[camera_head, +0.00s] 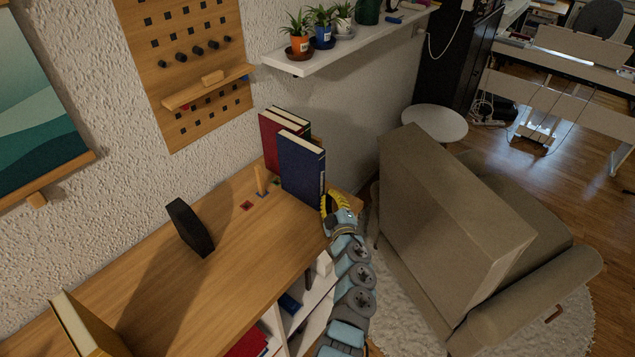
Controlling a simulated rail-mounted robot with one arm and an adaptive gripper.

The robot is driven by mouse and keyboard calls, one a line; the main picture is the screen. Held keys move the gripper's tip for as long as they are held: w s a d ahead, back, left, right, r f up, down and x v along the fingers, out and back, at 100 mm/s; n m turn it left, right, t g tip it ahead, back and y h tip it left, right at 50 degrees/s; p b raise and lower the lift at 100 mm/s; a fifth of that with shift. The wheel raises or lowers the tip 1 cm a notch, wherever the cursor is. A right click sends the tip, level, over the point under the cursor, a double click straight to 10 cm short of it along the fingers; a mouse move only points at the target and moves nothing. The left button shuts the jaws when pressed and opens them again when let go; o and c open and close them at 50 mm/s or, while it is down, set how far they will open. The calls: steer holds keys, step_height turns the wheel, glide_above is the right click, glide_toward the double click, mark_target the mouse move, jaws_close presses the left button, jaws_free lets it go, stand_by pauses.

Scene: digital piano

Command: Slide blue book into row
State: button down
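The blue book (302,170) stands upright on the wooden shelf top near its right end. It sticks out toward the front edge, nearer than the red book (272,142) behind it. At least one more dark-covered book shows beside the red one, forming a short row against the wall side. My gripper (332,199), with yellow and dark parts, is at the lower right edge of the blue book, beside its spine side. It looks close to or touching the book; I cannot tell which. Its fingers are too small and partly hidden to show whether they are open.
A wooden peg (260,181) and small coloured squares lie left of the books. A black block (190,228) stands farther left, and a yellow book (78,328) at lower left. A wall shelf (340,47) with plants is above. A beige armchair (450,210) stands right.

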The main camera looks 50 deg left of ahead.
mark_target(322, 195)
steer(key=shift+s+a+b, duration=0.25)
steer(key=shift+a+b, duration=0.15)
steer(key=shift+a, duration=0.6)
steer(key=shift+s+a+b, duration=0.25)
steer(key=shift+a+b, duration=0.1)
steer(key=shift+a, duration=0.65)
stand_by(1.8)
steer(key=shift+d+r+p, duration=0.1)
steer(key=shift+d+p, duration=0.05)
steer(key=shift+p, duration=0.15)
steer(key=shift+d, duration=0.2)
steer(key=shift+w+d+p, duration=0.3)
steer(key=shift+d+p, duration=0.35)
steer(key=shift+d, duration=0.35)
steer(key=shift+w+d+p, duration=0.25)
steer(key=shift+d+p, duration=0.35)
steer(key=shift+d, duration=0.4)
steer(key=shift+d, duration=0.1)
